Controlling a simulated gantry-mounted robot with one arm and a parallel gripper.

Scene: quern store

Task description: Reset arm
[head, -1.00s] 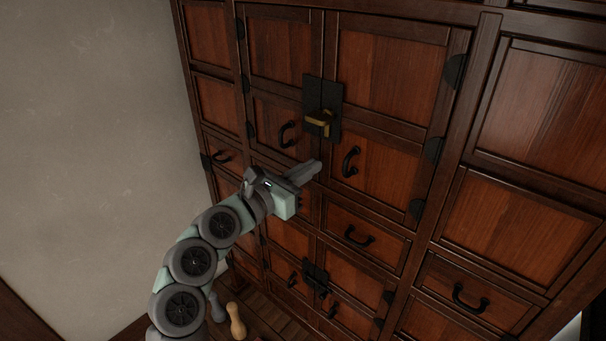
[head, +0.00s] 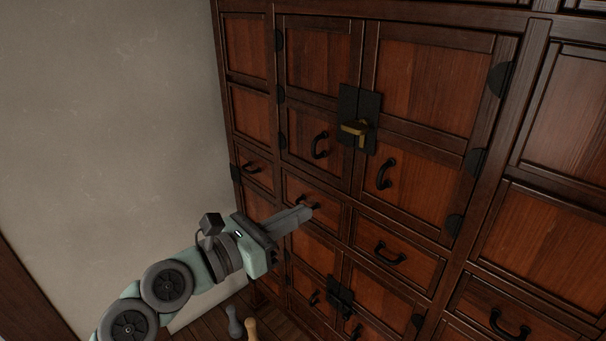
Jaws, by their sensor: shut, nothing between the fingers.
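My gripper (head: 308,211) is shut and empty. Its dark grey fingers point right, in front of a drawer front of the wooden cabinet (head: 540,45), and partly cover that drawer's handle. I cannot tell whether the fingertips touch it. My arm reaches in from the lower left. The cabinet's upper double doors are shut, with a brass lock (head: 355,129) on a black plate between them.
Black handles stand out from the doors and drawers, such as the right door's handle (head: 385,174). A grey object (head: 234,322) and a tan object (head: 251,329) stand low by the cabinet. A bare plaster wall (head: 100,110) fills the left.

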